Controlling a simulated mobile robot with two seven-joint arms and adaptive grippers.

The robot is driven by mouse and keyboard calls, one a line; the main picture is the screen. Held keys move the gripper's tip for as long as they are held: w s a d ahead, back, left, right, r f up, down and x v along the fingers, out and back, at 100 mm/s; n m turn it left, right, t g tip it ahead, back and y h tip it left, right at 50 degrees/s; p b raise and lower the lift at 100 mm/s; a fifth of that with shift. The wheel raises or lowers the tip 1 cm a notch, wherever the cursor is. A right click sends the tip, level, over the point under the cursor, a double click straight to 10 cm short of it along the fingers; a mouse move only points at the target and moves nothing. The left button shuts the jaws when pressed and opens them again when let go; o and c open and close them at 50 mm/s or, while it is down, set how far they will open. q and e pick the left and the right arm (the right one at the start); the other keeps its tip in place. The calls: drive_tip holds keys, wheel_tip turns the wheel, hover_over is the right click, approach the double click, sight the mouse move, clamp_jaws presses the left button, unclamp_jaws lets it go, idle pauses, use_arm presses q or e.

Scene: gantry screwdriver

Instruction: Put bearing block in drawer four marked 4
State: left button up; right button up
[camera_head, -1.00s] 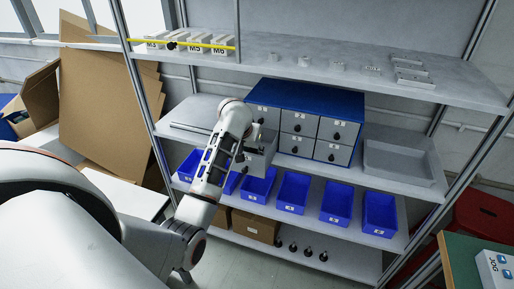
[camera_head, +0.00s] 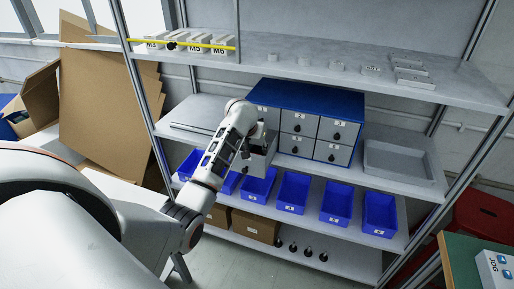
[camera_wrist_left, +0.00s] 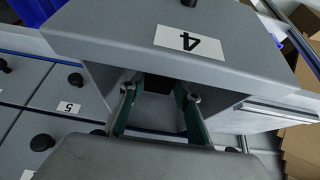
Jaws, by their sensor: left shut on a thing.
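The drawer marked 4 (camera_wrist_left: 190,40) is pulled out of the blue cabinet (camera_head: 310,95), at its lower left in the head view. Its label shows upside down in the left wrist view. In the head view my left gripper (camera_head: 246,150) covers part of that drawer (camera_head: 262,160). I cannot tell which part is the bearing block; several small grey metal parts (camera_head: 410,77) lie on the upper shelf. My right gripper is not in view.
Several blue bins (camera_head: 293,193) line the shelf edge below the cabinet. A grey tray (camera_head: 400,162) stands right of it. Boxes marked M3 to M6 (camera_head: 192,47) stand upper left behind a yellow bar. A cardboard box (camera_head: 255,227) sits on the lowest shelf.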

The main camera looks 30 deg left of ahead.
use_arm(q)
drive_tip(key=o, duration=1.2)
drive_tip(key=shift+s+r, duration=0.1)
drive_tip(key=shift+r, duration=0.4)
drive_tip(key=v, duration=1.1)
drive_tip(key=shift+s+d+r, duration=0.1)
drive_tip(key=shift+s, duration=0.1)
